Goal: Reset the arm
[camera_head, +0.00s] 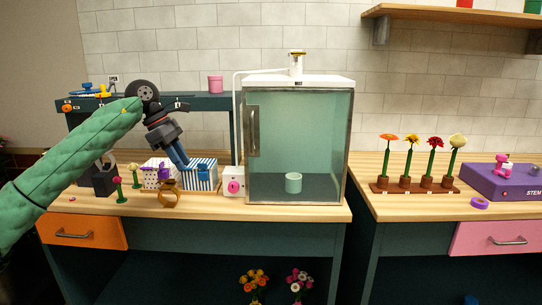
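My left arm (75,155), in a green padded sleeve, reaches in from the left over the left workbench. My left gripper (183,165) points down and slightly right, with its blue fingers in front of a blue-and-white striped box (203,178). The fingers overlap in this view, so I cannot tell whether they are open or shut. No held thing is visible at the fingertips. My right arm and gripper are not in view.
A glass cabinet (325,140) with a pale green cup (293,183) stands right of the gripper. Potted flowers (407,182) stand on the right bench.

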